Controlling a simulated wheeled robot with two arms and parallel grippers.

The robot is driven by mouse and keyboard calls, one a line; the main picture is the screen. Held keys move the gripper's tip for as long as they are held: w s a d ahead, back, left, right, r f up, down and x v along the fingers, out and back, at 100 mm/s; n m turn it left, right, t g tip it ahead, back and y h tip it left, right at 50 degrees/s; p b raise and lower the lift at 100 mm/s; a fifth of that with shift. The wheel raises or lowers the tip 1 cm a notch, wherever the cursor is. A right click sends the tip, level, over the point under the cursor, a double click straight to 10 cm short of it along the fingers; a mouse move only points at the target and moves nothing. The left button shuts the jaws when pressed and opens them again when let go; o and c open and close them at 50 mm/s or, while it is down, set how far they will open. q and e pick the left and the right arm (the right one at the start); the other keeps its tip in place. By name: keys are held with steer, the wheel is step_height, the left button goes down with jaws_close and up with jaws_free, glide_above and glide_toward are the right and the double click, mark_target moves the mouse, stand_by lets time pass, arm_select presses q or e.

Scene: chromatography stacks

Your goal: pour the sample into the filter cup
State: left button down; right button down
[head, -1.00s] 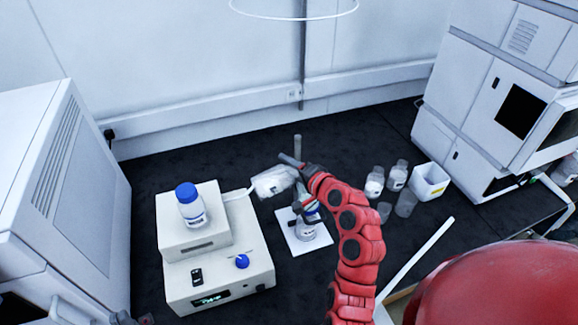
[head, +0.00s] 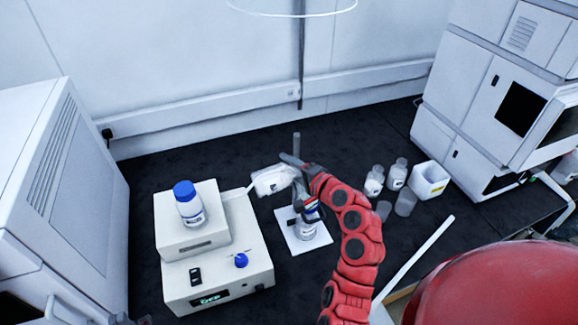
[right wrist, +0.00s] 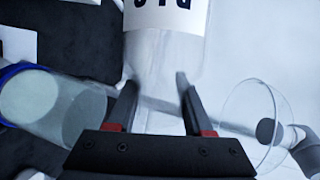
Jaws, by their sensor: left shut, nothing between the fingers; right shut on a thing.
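My right gripper (head: 308,176) is shut on a clear bottle with a white label (head: 270,180), held nearly on its side above the bench. The right wrist view shows the bottle (right wrist: 165,60) between both fingers. Below the gripper, a small bottle (head: 306,231) with blue near its top stands on a white mat (head: 300,246), partly hidden by my arm. The right wrist view shows a clear cup with a blue ring (right wrist: 60,105) left of the fingers, probably the filter cup. I cannot tell whether liquid is flowing. My left gripper (head: 132,319) is shut and empty at the bottom edge.
A white device (head: 215,270) with a blue-capped bottle (head: 189,205) stands at left. Several clear containers (head: 396,176) and a white box (head: 429,181) stand at right. A grey post (head: 297,146) rises behind the held bottle. Large instruments flank the bench.

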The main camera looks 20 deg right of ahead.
stand_by(0.3)
steer(key=shift+d+f+m+t+y, duration=0.1)
steer(key=shift+f+m+t+y, duration=0.15)
steer(key=shift+m, duration=0.35)
steer(key=shift+d+m+y+b, duration=0.15)
steer(key=shift+m+y+b, duration=0.1)
steer(key=shift+m+b, duration=0.25)
